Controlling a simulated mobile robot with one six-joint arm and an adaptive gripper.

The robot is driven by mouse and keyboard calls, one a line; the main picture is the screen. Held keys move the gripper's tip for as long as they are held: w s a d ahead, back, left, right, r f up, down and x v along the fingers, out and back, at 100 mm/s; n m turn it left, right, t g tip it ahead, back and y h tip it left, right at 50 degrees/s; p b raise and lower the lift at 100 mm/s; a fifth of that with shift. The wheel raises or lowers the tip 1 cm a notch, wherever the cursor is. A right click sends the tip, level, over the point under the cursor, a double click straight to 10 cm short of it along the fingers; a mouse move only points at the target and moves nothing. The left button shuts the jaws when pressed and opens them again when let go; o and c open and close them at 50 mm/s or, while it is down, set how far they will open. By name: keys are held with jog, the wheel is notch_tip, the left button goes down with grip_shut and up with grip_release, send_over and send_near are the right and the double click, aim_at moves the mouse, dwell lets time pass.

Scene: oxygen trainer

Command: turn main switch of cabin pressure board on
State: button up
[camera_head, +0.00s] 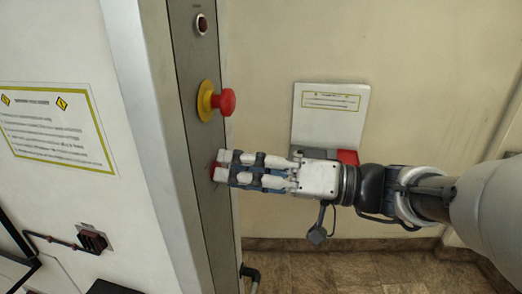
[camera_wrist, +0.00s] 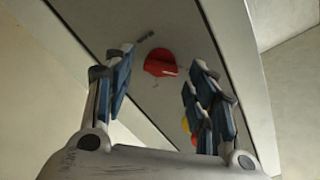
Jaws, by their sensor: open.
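The main switch is a red rotary knob. In the wrist view the red knob (camera_wrist: 160,63) sits on the grey panel, between and beyond my fingertips, with a pale mark at its right edge. In the head view only a bit of the red knob (camera_head: 214,170) shows beside my fingertips. My gripper (camera_head: 222,168) reaches left to the grey cabin pressure board (camera_head: 187,60). In the wrist view my gripper (camera_wrist: 160,75) is open, with its fingers on both sides of the knob. I cannot tell whether the fingers touch it.
A red emergency button on a yellow collar (camera_head: 216,101) sticks out of the board above my gripper. A dark red lamp (camera_head: 202,24) is higher up. A white sign plate (camera_head: 330,115) with a red part is on the wall behind my gripper.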

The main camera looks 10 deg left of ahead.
jog(key=shift+a, duration=0.25)
jog(key=shift+c, duration=0.6)
jog(key=c, duration=0.9)
